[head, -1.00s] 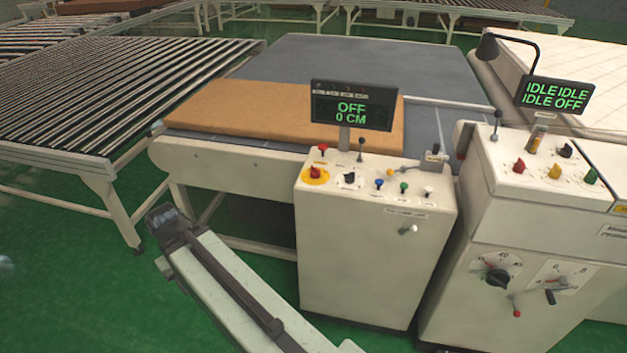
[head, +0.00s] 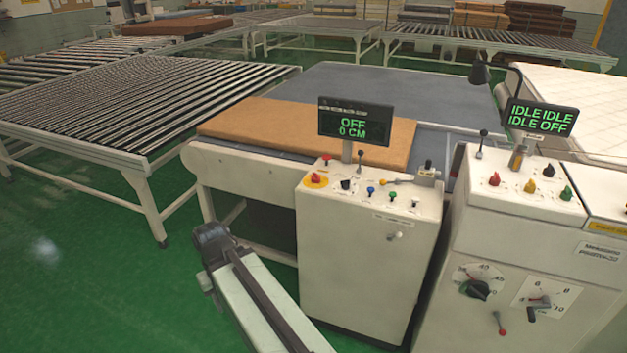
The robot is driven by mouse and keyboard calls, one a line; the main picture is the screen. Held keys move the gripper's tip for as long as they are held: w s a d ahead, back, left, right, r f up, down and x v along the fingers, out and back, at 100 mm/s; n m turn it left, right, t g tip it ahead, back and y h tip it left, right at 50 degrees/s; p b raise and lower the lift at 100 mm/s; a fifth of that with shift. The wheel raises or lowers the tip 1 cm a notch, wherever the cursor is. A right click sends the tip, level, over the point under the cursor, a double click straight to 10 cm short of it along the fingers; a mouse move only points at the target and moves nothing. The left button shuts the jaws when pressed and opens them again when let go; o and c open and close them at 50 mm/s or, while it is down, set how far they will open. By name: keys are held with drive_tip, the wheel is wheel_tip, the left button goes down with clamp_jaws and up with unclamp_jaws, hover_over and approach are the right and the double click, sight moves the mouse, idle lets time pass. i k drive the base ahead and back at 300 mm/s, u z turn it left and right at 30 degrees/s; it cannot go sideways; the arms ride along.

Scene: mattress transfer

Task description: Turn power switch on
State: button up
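A white control cabinet (head: 355,265) stands in the middle, in front of a grey-topped table. Its display (head: 356,124) reads OFF and 0 CM. On its sloped top are a red knob on a yellow plate (head: 316,180), a black knob (head: 346,184), blue, green and white buttons, a small lever and a red button (head: 326,159). Which of these is the power switch I cannot tell for sure. My arm reaches in from the bottom, left of the cabinet and below its top. My gripper's fingers do not show.
A brown mattress (head: 270,128) lies on the table (head: 390,85). Another cabinet (head: 520,240) with knobs, dials and an IDLE/OFF display (head: 541,118) stands close on the right. A roller conveyor (head: 120,110) is at left. Green floor (head: 90,270) is free at lower left.

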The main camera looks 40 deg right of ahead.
sight(315, 178)
drive_tip(key=z, duration=0.1)
drive_tip(key=i, duration=0.95)
drive_tip(key=u, duration=0.05)
